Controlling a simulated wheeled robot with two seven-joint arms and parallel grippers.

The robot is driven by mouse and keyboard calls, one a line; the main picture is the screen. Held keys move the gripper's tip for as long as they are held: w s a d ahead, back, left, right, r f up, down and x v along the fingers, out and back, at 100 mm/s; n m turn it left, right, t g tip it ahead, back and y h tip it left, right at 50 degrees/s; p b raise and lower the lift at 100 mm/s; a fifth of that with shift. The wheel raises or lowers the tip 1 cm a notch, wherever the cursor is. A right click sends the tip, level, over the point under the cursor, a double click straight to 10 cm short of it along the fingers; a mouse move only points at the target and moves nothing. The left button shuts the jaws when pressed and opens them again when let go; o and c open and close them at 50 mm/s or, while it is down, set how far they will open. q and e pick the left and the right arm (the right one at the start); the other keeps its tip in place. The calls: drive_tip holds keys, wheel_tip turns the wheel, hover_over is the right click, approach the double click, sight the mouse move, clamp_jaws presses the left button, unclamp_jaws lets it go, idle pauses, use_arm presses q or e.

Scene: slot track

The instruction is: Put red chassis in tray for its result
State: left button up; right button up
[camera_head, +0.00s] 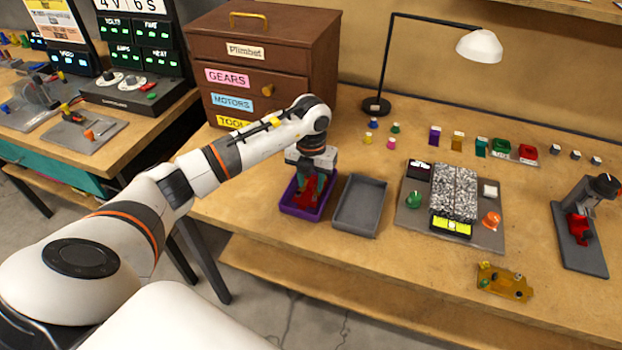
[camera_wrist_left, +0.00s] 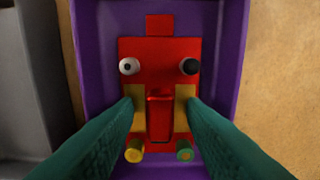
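The red chassis (camera_wrist_left: 160,58) lies flat in the purple tray (camera_wrist_left: 232,50), with a white knob, a black knob, yellow blocks and a raised red middle part. In the head view the chassis (camera_head: 304,201) shows partly under my gripper, inside the purple tray (camera_head: 299,213). My left gripper (camera_wrist_left: 160,102) points down over the chassis. Its green fingers are apart, one on each side of the raised red part, with a visible gap to it. In the head view my left gripper (camera_head: 312,183) is low over the tray. My right gripper is not in view.
An empty grey tray (camera_head: 347,224) stands right of the purple one. Further right are a grey test station (camera_head: 408,225), a yellow-brown plate with small parts (camera_head: 504,283) and a dark stand (camera_head: 584,258) holding a red piece. A brown drawer cabinet (camera_head: 290,60) stands behind.

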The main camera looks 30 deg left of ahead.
sight(311, 182)
use_arm(q)
drive_tip(key=shift+r, duration=0.6)
wheel_tip(311, 182, up, 11)
drive_tip(key=b, duration=0.1)
idle(0.3)
